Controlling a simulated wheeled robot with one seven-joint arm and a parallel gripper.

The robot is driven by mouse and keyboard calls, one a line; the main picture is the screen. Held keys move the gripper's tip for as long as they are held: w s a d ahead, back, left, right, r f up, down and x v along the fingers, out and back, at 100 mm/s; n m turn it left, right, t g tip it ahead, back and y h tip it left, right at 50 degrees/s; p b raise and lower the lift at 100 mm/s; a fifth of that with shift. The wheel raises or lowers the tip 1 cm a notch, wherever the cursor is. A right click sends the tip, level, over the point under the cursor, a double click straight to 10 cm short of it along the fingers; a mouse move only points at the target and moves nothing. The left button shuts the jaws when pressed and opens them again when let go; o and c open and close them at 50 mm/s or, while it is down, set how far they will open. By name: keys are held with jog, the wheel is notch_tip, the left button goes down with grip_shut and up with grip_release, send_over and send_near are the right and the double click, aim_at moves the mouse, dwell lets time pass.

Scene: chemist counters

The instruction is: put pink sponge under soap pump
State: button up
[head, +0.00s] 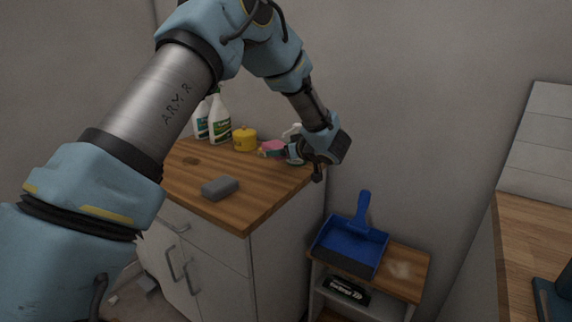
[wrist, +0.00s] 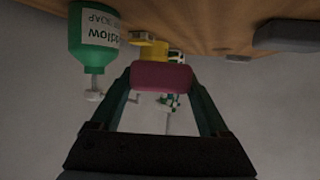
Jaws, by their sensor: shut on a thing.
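The pink sponge (wrist: 160,76) is between the fingertips of my gripper (wrist: 160,80), which is shut on it. In the head view the sponge (head: 271,148) shows near the far right part of the wooden counter, left of my gripper. The wrist view is upside down, with the counter along its top. The green soap pump bottle (wrist: 93,42) with a white pump stands on the counter to the left of the sponge there, apart from it. In the head view its white pump (head: 291,132) shows behind my gripper, and its body is largely hidden.
A grey sponge (head: 220,188) lies near the counter's front. A yellow container (head: 245,140) and white-and-green spray bottles (head: 218,122) stand at the back. A blue dustpan (head: 352,245) rests on a lower shelf unit at right. The counter's middle is clear.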

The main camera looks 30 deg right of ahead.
aim_at(286, 176)
jog(key=shift+w+d, duration=0.45)
jog(key=shift+d, duration=0.4)
notch_tip(286, 176, down, 2)
jog(key=shift+s+a+f+p, duration=0.15)
jog(key=shift+f+p, duration=0.1)
jog(key=shift+p, duration=0.2)
notch_tip(286, 176, down, 4)
jog(key=shift+r+p, duration=0.1)
jog(key=shift+p, duration=0.8)
jog(key=shift+f, duration=0.4)
jog(key=shift+f, duration=0.15)
jog(key=o, duration=1.2)
jog(key=shift+c, duration=0.2)
